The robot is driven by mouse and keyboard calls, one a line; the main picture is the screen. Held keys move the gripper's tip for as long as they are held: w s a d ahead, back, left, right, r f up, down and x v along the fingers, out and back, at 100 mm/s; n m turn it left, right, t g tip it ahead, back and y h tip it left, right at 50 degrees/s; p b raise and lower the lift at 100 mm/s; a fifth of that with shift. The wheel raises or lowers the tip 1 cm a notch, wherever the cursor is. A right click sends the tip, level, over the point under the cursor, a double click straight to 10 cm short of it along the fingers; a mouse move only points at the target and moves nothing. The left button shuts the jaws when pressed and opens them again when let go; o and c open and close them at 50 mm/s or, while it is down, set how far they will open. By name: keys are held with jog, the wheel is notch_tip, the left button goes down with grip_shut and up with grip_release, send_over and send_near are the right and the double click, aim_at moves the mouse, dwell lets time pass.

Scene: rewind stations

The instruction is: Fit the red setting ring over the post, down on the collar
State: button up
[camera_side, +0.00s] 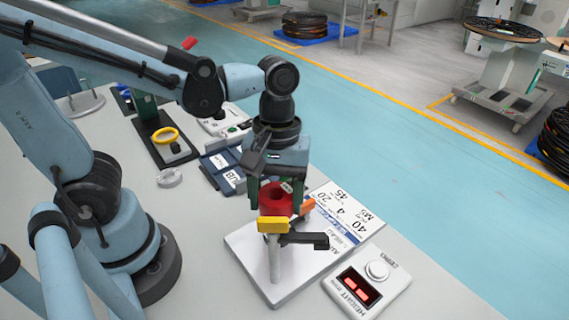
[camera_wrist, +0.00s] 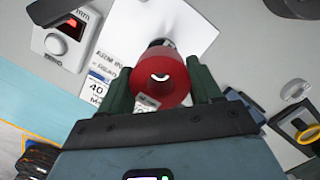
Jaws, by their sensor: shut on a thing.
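The red setting ring (camera_side: 276,200) is held between the two dark green fingers of my gripper (camera_side: 277,190). It also shows in the wrist view (camera_wrist: 172,62), with my gripper (camera_wrist: 158,80) shut on its sides. The silver post (camera_side: 274,262) stands upright on a white base plate (camera_side: 247,247). A pale shape shows through the ring's hole. I cannot tell whether the ring is around the post. I cannot make out the collar.
A height readout box (camera_side: 350,288) with red digits stands right of the plate. A yellow ring (camera_side: 165,135) on a black stand, a pale ring (camera_side: 169,178) and a dark blue tray (camera_side: 222,168) are farther back.

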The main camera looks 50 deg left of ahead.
aim_at(278, 187)
jog(key=shift+f, duration=2.75)
jog(key=o, duration=1.2)
jog(key=shift+r, duration=0.15)
jog(key=shift+w+a+r, duration=0.2)
jog(key=shift+r, duration=1.75)
jog(key=shift+w+a+r, duration=0.2)
jog(key=shift+w+r, duration=0.05)
jog(key=shift+r, duration=1.7)
jog(key=shift+w+a+r, duration=0.2)
jog(key=shift+r, duration=1.75)
jog(key=shift+w+a+f+m+t+y, duration=0.2)
jog(key=shift+w+a+f+m+t, duration=0.35)
jog(key=shift+a+m+t, duration=0.9)
jog(key=shift+w+a+f+m+t+y, duration=0.25)
jog(key=shift+w+a+m+t, duration=0.45)
jog(key=shift+a+m+t, duration=0.75)
jog(key=shift+w+a+f+m+t+y, duration=0.15)
jog(key=shift+w+a+f+m+t, duration=0.4)
jog(key=shift+a+m+t, duration=0.9)
